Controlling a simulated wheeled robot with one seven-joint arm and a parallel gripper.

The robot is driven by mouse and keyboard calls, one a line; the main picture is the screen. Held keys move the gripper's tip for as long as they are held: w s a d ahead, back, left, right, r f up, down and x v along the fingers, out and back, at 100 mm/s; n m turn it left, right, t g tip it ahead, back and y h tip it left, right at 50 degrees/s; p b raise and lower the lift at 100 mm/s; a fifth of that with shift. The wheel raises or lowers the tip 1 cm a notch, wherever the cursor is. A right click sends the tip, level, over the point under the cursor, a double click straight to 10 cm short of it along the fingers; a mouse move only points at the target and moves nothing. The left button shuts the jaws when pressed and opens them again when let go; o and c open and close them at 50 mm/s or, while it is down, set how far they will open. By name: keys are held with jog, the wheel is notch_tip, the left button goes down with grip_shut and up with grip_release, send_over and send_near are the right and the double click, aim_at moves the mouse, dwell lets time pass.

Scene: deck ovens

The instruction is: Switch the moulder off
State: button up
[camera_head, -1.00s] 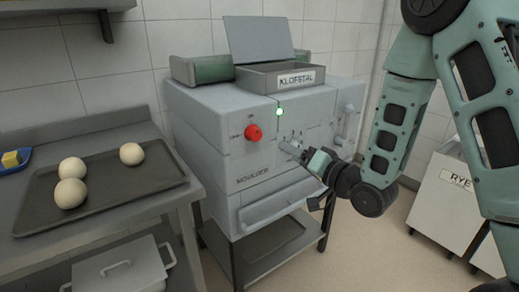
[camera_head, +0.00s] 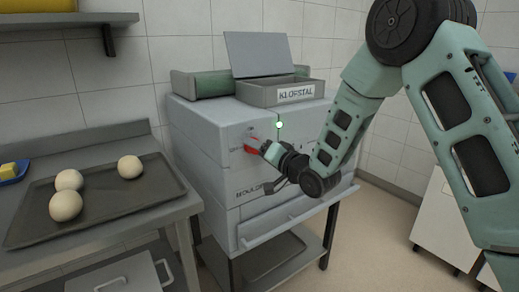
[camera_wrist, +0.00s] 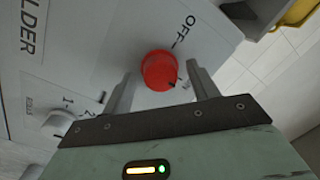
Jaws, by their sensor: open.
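The moulder (camera_head: 215,150) is a grey box machine with a lit green lamp (camera_head: 279,125) on its front. Its red knob (camera_head: 250,149) is partly hidden by my gripper (camera_head: 264,148) in the head view. In the wrist view the red knob (camera_wrist: 158,69) lies between the tips of my open gripper (camera_wrist: 160,72), one finger on each side. I cannot tell whether the fingers touch it. The OFF label (camera_wrist: 182,28) is above right of the knob. A dark mark on the knob points lower right, toward a second, partly hidden label.
A second, grey numbered dial (camera_wrist: 58,124) is on the same panel. A hopper (camera_head: 285,92) tops the moulder, and a shelf (camera_head: 290,222) juts from its front. A dark tray (camera_head: 100,215) with dough balls lies on the left counter.

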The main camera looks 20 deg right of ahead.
jog(key=c, duration=1)
jog(key=shift+n+b, duration=0.3)
jog(key=shift+a+r+n+h+b, duration=0.15)
jog(key=shift+n+h+b, duration=0.4)
jog(key=shift+n+b, duration=3.35)
jog(key=shift+r+n+h+b, duration=0.1)
jog(key=shift+n+h+b, duration=0.45)
jog(key=shift+n+b, duration=3.35)
jog(key=shift+r+n, duration=0.1)
jog(key=shift+n, duration=0.3)
jog(key=o, duration=1)
